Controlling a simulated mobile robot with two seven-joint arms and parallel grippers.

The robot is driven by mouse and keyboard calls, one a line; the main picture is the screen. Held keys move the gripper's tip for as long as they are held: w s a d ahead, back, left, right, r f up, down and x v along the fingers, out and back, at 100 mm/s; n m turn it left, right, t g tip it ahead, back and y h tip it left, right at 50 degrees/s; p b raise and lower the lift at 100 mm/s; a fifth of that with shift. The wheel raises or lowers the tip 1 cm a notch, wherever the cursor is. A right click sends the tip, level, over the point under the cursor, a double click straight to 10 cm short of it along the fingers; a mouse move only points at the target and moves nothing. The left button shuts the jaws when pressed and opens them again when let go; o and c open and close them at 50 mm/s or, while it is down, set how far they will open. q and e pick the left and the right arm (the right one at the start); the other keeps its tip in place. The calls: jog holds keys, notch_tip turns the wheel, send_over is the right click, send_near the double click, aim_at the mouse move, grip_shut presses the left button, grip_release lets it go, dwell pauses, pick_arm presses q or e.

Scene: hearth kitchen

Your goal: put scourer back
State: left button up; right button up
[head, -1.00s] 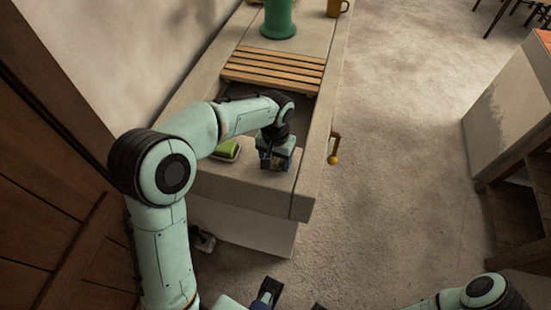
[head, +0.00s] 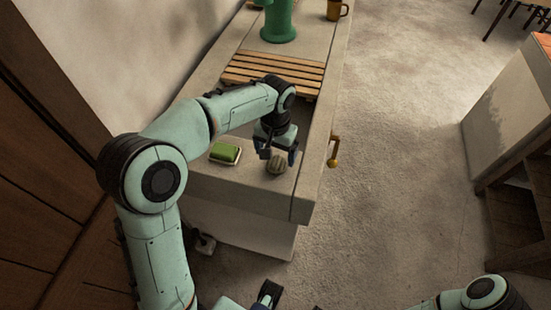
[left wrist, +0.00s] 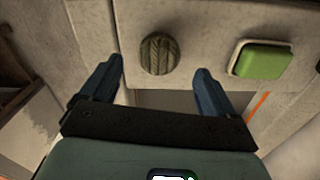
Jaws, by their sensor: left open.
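The scourer, a round ribbed grey-green pad (head: 277,164), lies on the near end of the pale stone counter (head: 240,185). It also shows in the left wrist view (left wrist: 159,54), ahead of the gap between my fingertips. My left gripper (head: 278,154) is open and empty, just behind the scourer in the head view. In the left wrist view the fingers (left wrist: 158,70) stand wide apart and no finger touches it. A green block on a small pale dish (head: 225,152) sits to its left. My right gripper is not clearly shown; only dark tips at the bottom edge.
A sunken basin lies behind the scourer, partly hidden by my left arm. A wooden slatted rack (head: 272,70) spans the counter beyond it. A green pump-like column (head: 279,22) and a mustard mug (head: 336,9) stand farther back. A brass handle (head: 334,150) juts from the right side.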

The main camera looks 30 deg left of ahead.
aim_at(276, 164)
pick_arm(q)
notch_tip(276, 164, up, 7)
jog(key=p, duration=0.1)
jog(key=shift+f, duration=0.2)
pick_arm(e)
jog(key=shift+w+r, duration=0.2)
jog(key=shift+r, duration=0.4)
jog(key=shift+s, duration=0.1)
